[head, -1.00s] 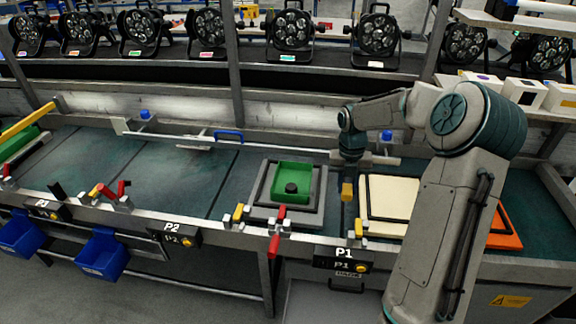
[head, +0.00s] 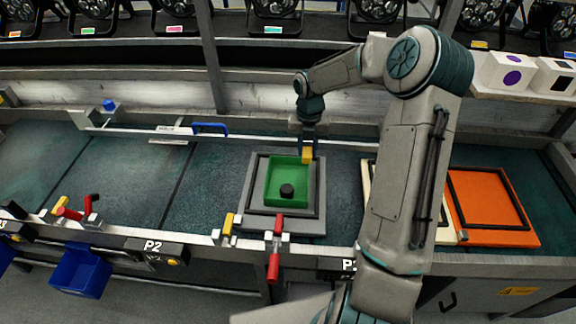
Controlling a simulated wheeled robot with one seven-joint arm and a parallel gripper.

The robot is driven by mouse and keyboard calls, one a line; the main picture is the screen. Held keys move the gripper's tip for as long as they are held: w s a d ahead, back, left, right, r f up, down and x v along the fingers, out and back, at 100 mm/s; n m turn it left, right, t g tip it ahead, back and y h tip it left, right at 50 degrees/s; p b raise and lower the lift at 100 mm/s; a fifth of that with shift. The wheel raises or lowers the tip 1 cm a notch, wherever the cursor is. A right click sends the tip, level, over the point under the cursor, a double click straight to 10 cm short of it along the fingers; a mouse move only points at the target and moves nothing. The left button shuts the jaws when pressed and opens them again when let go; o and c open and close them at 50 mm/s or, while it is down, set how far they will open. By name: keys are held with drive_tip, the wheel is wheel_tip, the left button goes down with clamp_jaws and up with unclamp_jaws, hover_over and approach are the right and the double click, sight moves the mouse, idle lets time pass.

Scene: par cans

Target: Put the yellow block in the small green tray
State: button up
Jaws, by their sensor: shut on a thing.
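The yellow block (head: 307,155) is held between the fingers of my gripper (head: 307,146), which points down and is shut on it. The block shows at the upper right edge of the small green tray (head: 276,168) and appears raised above it. The green tray sits inside a grey frame with a dark inner border (head: 250,205) on the bench. A round black thing (head: 287,191) lies in the tray towards its front. Exactly how high the block is above the tray I cannot tell.
An orange tray (head: 488,205) lies at the right. A cream tray (head: 367,180) is mostly hidden behind my arm. Red and yellow clamps (head: 276,240) line the bench's front edge. A rail with a blue handle (head: 209,128) runs behind.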

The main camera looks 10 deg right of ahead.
hover_over(289, 175)
drive_tip(key=f, duration=0.3)
drive_tip(key=shift+w+f, duration=0.25)
drive_tip(key=shift+f, duration=0.05)
drive_tip(key=shift+f+p, duration=0.5)
drive_tip(key=shift+f, duration=1.35)
drive_tip(key=shift+f, duration=0.1)
drive_tip(key=o, duration=1)
